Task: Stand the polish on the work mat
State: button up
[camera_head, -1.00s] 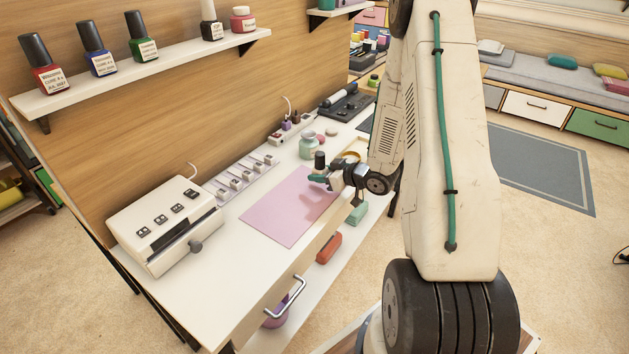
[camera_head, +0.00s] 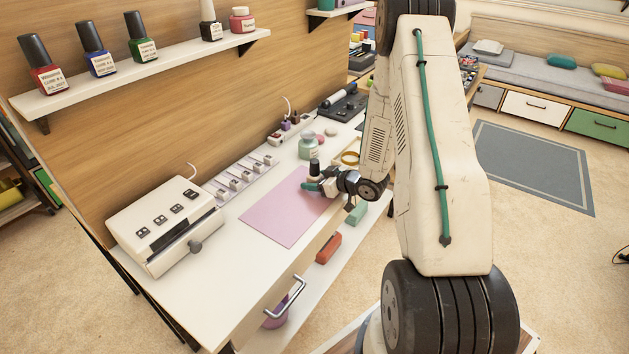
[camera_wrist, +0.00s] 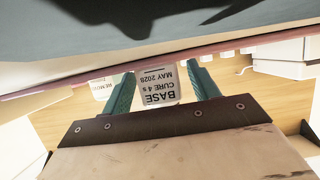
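The polish (camera_head: 314,166) is a small bottle with a black cap. It is upright at the right part of the pink work mat (camera_head: 270,218). In the wrist view its white label (camera_wrist: 157,86) reads upside down "BASE CURE 4 s MAY 2028". The mat's pink edge (camera_wrist: 225,45) crosses the wrist view close to the bottle's base. I cannot tell whether the base touches the mat.
A white machine (camera_head: 165,225) stands left of the mat, with a white rack (camera_head: 240,175) behind it. Several bottles stand on the wall shelf (camera_head: 160,72). Most of the mat is bare.

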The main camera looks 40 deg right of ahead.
jog(key=shift+r, duration=0.1)
jog(key=v, duration=1.1)
jog(key=shift+r, duration=0.1)
jog(key=shift+s+d+r, duration=0.15)
jog(key=shift+s, duration=0.1)
jog(key=shift+d+r, duration=0.1)
jog(key=shift+r, duration=0.15)
notch_tip(320, 180, up, 17)
jog(key=a+m+g+h, duration=0.25)
jog(key=g+h, duration=0.25)
jog(key=h, duration=0.3)
jog(key=s+a+r+g+y, duration=0.1)
jog(key=s+a+r+g, duration=0.2)
jog(key=s+a, duration=0.7)
jog(key=s+a+r+m+g+y, duration=0.1)
jog(key=s+a+r+g+y, duration=0.1)
jog(key=s+a+r, duration=0.5)
jog(key=s+a+g, duration=0.1)
jog(key=s+a, duration=0.3)
jog(key=s, duration=0.4)
jog(key=shift+r+g, duration=0.3)
jog(key=shift+r, duration=0.1)
